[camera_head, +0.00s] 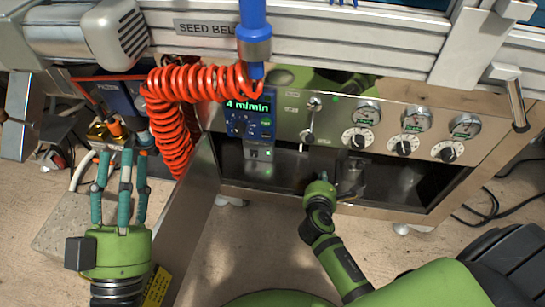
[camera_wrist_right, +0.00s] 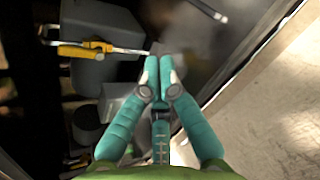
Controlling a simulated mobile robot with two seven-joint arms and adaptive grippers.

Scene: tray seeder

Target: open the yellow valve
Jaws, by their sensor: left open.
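In the head view the right gripper (camera_head: 322,180) reaches into the open cabinet. My left gripper (camera_head: 118,155) is open, its fingertips close to a brass-coloured block (camera_head: 105,132).
The steel panel (camera_head: 290,118) above the cabinet carries gauges, knobs and a display (camera_head: 250,115) reading 4 m/min. A coiled orange hose (camera_head: 175,120) hangs between the left gripper and the display. An open cabinet door (camera_head: 190,220) stands right of the left gripper.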

